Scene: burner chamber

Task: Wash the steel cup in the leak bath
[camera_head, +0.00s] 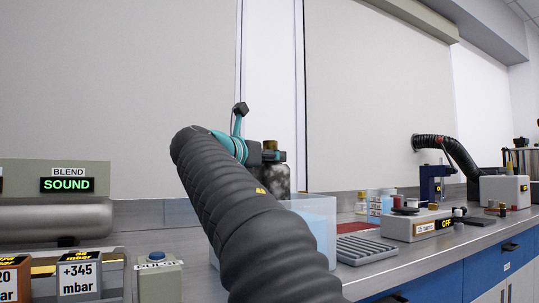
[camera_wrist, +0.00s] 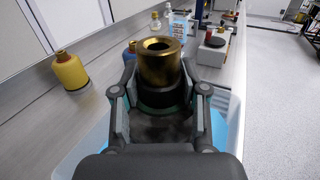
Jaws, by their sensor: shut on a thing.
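The steel cup (camera_head: 277,181) shows in the head view as a mottled grey cylinder with a dark collar and a brass top. In the wrist view its brass neck (camera_wrist: 159,62) points up between the fingers. My gripper (camera_head: 268,157) is shut on it near the collar; the two fingers also show in the wrist view (camera_wrist: 160,100). The leak bath (camera_head: 322,203) is a clear tub with blue liquid, partly hidden behind my arm. In the wrist view the bath (camera_wrist: 231,108) lies below and around my gripper.
A yellow bottle-shaped thing (camera_wrist: 71,70) stands left of the bath. A grey ribbed rack (camera_head: 366,250) lies right of it. A device with an OFF display (camera_head: 418,225) stands farther along the bench. A PULL unit (camera_head: 158,277) and a +345 mbar block (camera_head: 80,274) stand at front left.

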